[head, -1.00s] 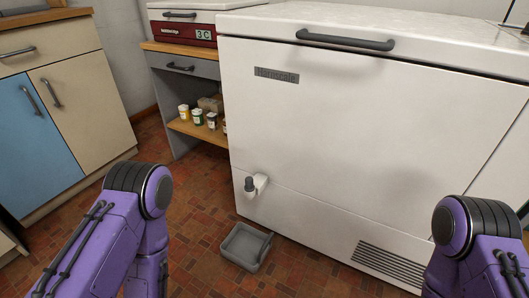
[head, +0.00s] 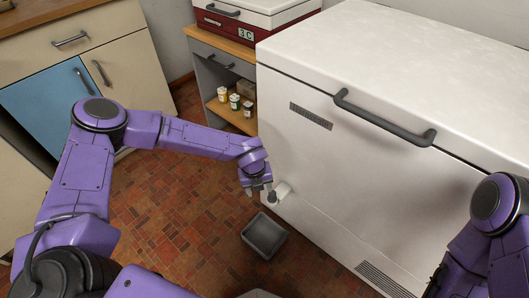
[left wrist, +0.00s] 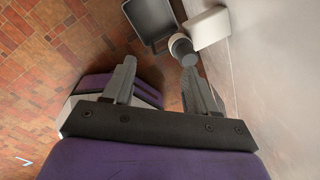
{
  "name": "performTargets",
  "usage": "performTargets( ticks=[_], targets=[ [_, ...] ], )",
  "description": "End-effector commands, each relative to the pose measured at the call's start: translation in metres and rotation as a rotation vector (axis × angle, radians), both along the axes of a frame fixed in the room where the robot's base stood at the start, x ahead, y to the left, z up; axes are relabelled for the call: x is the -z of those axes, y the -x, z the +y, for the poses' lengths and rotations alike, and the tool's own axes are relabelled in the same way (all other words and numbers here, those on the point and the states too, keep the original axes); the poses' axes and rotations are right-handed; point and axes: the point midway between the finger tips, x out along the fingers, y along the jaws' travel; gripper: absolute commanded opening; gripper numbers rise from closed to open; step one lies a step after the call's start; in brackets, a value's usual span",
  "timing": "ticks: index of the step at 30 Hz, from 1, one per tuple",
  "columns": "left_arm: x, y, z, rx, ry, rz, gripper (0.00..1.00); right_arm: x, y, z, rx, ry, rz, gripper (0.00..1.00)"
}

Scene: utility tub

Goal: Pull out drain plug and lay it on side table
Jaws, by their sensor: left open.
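The drain plug (head: 272,197) is a dark grey cap on the white spout (head: 284,189) low on the white chest freezer's front. It also shows in the left wrist view (left wrist: 181,48), near the right finger's tip. My left gripper (head: 259,191) is open and empty beside the plug, fingers pointing down; in the left wrist view (left wrist: 160,65) the plug is not centred between the fingers. Whether the right finger touches it I cannot tell. The side table (head: 238,62) has a wooden top and stands left of the freezer. My right gripper is out of view.
A grey tray (head: 264,236) lies on the tiled floor below the spout. A red and white box (head: 240,30) covers much of the side table's top. Several jars (head: 234,101) stand on its lower shelf. The freezer handle (head: 385,116) sticks out above.

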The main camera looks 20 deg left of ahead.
Motion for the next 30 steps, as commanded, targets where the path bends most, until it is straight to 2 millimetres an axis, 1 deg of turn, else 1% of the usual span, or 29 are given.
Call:
performTargets(
  ticks=[1,3,4,6,9,11,13,17,21,24,27,30],
  targets=[
    [-0.006,-0.005,0.0,-0.195,0.048,0.038,0.57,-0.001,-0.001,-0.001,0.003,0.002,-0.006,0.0],
    [-0.014,-0.012,-0.003,-0.469,0.112,0.095,0.57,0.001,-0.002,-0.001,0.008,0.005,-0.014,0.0],
    [-0.019,-0.016,-0.004,-0.579,0.135,0.119,0.57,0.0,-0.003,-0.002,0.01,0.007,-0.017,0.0],
    [-0.028,-0.022,-0.006,-0.787,0.182,0.172,0.57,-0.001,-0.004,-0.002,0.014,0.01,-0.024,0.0],
    [-0.036,-0.027,-0.009,-0.968,0.22,0.224,0.57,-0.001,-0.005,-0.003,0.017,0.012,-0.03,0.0],
    [-0.035,-0.028,-0.01,-1.014,0.228,0.24,0.57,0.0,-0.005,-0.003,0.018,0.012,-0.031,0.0],
    [-0.029,-0.028,-0.012,-1.031,0.231,0.245,0.57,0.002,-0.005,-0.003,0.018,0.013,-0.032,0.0],
    [-0.003,-0.028,-0.019,-1.026,0.229,0.245,0.57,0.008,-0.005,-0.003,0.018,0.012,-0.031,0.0],
    [0.027,-0.028,-0.027,-1.025,0.227,0.244,0.57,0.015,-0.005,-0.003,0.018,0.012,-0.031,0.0],
    [0.044,-0.028,-0.032,-1.023,0.228,0.242,0.57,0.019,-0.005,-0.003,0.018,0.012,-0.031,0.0],
    [0.056,-0.029,-0.035,-1.024,0.228,0.242,0.57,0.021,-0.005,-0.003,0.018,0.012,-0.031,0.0],
    [0.062,-0.029,-0.037,-1.023,0.229,0.241,0.57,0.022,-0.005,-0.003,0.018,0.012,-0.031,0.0]
  ],
)
